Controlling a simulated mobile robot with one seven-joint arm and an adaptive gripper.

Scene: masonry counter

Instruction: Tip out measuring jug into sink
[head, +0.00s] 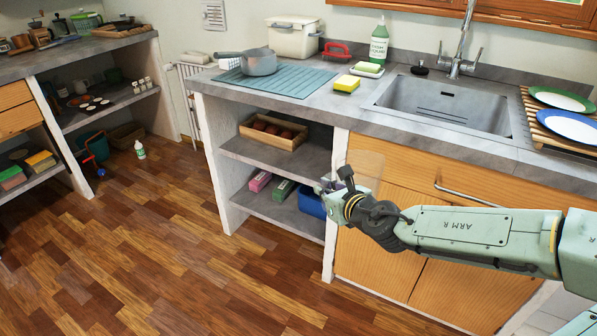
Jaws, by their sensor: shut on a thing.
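The measuring jug (367,164) is clear and see-through, and only its faint outline shows. It is in front of the counter's wooden cupboard door, below the counter top. My gripper (330,186) is at the jug's left side and shut on it; the exact grip is small and partly hidden by my wrist. I cannot tell whether the jug holds anything. The sink (447,103) is a grey basin set in the counter, up and to the right of the jug, with a tall tap (461,50) behind it.
A grey pot (260,62) stands on a blue mat (300,83). Plates (563,99) lie on a rack at right.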

